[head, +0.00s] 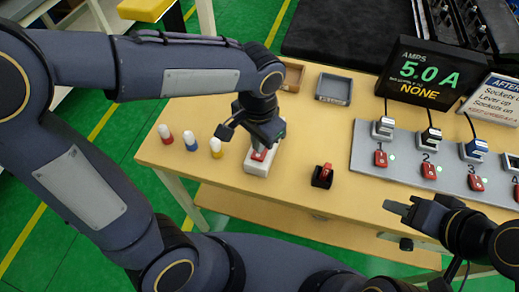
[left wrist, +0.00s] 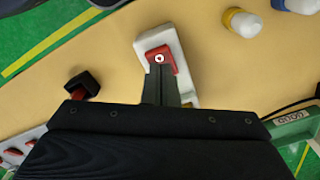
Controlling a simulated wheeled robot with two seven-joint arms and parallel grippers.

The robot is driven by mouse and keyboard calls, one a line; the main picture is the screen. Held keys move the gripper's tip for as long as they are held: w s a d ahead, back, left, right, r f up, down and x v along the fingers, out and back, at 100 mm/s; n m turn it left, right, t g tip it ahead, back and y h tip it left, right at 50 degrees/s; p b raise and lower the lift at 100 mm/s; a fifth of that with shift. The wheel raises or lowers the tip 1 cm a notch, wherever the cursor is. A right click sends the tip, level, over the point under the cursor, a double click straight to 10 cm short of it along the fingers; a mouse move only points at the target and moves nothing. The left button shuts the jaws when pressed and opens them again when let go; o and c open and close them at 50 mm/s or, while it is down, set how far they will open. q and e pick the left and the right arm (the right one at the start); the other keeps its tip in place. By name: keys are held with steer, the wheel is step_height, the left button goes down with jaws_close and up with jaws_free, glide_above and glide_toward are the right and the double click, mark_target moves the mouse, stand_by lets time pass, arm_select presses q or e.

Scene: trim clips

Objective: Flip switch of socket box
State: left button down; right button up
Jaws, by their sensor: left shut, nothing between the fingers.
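The white socket box (head: 256,168) with a red rocker switch (head: 259,154) sits on the table under my left gripper (head: 262,146). In the left wrist view the white box (left wrist: 177,35) and the red switch (left wrist: 152,50) with a white round mark show clearly. My left gripper (left wrist: 160,68) is shut and empty, its fingertips over the red switch. I cannot tell whether they touch it. My right gripper (head: 392,209) hangs at the table's front right edge, away from the box, and its jaw state is unclear.
A black holder with a red part (head: 322,175) stands right of the box. A grey panel (head: 366,150) with numbered sockets and red switches lies right, below a display (head: 430,75) reading 5.0 A and NONE. Trays (head: 333,88) lie behind.

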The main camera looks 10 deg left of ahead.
mark_target(256, 154)
arm_select(q)
steer(key=shift+f+b, duration=1.1)
steer(key=shift+f, duration=0.3)
stand_by(0.8)
steer(key=shift+r, duration=0.1)
step_height(256, 154, up, 7)
steer(key=p, duration=0.6)
stand_by(0.5)
steer(key=shift+a+r, duration=0.1)
steer(key=shift+a, duration=0.15)
steer(key=s+a+r+n+t+h, duration=0.2)
steer(key=s+a+n+t, duration=0.3)
steer(key=s+a+n, duration=0.3)
steer(key=shift+s+a+r+t+h, duration=0.35)
steer(key=shift+s+a+h, duration=0.55)
steer(key=shift+s+a, duration=0.3)
